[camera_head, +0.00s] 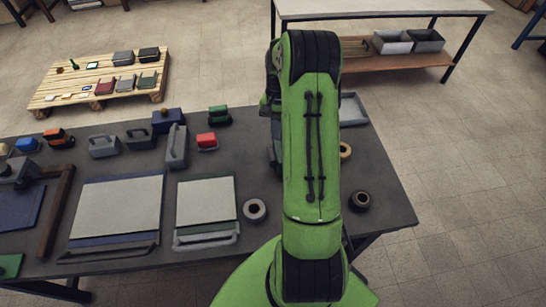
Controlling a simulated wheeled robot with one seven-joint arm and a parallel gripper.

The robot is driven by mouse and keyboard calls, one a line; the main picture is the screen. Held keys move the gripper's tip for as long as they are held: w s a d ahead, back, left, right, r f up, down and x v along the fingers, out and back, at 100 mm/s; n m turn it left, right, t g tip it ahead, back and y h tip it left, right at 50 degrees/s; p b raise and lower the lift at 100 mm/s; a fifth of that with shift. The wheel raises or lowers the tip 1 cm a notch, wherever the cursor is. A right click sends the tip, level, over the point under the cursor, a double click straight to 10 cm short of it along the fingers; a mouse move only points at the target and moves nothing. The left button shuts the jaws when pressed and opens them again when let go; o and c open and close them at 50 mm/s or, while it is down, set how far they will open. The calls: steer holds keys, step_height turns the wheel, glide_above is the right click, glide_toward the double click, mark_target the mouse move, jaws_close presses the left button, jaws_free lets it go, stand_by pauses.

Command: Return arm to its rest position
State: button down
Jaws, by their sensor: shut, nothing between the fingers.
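My green arm (312,150) with black joints rises from the bottom of the head view and stands in front of the table's right part. Its upper black joint (315,55) is near the top, over the floor beyond the table. A little green and dark structure shows along the arm's left edge, partly covered by the upper link. My gripper's fingers are hidden behind the arm, so I cannot see their tips or what is close to them.
The dark table (391,204) holds two pale-topped flat pieces (118,205), a grey handled block (177,146), a red block (207,140) and rings (255,210). A wooden pallet (60,82) and a shelved bench (380,8) stand beyond. Floor at right is clear.

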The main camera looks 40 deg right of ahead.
steer(key=s+a+r+n+t+h, duration=0.3)
steer(key=a+r+n, duration=0.2)
steer(key=a+r, duration=0.95)
steer(key=s+a+r+n+t, duration=0.2)
steer(key=s+a, duration=0.2)
steer(key=s, duration=0.3)
steer(key=s+a+r+n+t, duration=0.2)
steer(key=s+a+r+n, duration=0.1)
steer(key=s+a, duration=0.2)
steer(key=shift+s+r+n+y, duration=0.3)
steer(key=shift+s+y, duration=0.1)
steer(key=shift+s, duration=0.8)
